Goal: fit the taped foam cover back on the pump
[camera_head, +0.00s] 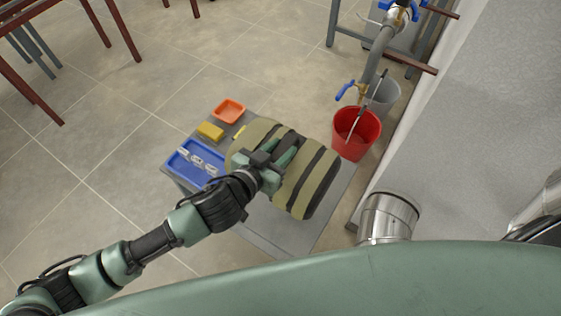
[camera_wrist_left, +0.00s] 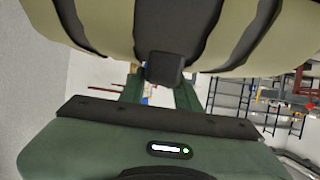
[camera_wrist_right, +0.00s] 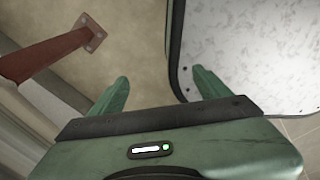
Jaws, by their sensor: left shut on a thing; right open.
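The foam cover (camera_head: 312,176) is a rounded tan block with dark tape bands. In the head view it is over the small grey table. My left gripper (camera_head: 277,163) is shut on the cover. In the left wrist view the cover (camera_wrist_left: 215,25) fills the top, and a dark block on it (camera_wrist_left: 164,68) sits between the fingers of my left gripper (camera_wrist_left: 160,85). I cannot tell whether the cover touches the table. My right gripper (camera_wrist_right: 160,88) is open and empty in the right wrist view. I cannot make out the pump for certain.
The grey table (camera_head: 275,234) also holds a blue tray (camera_head: 183,169) with small pale parts, a yellow sponge-like block (camera_head: 210,131) and an orange dish (camera_head: 229,110). Open floor lies left.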

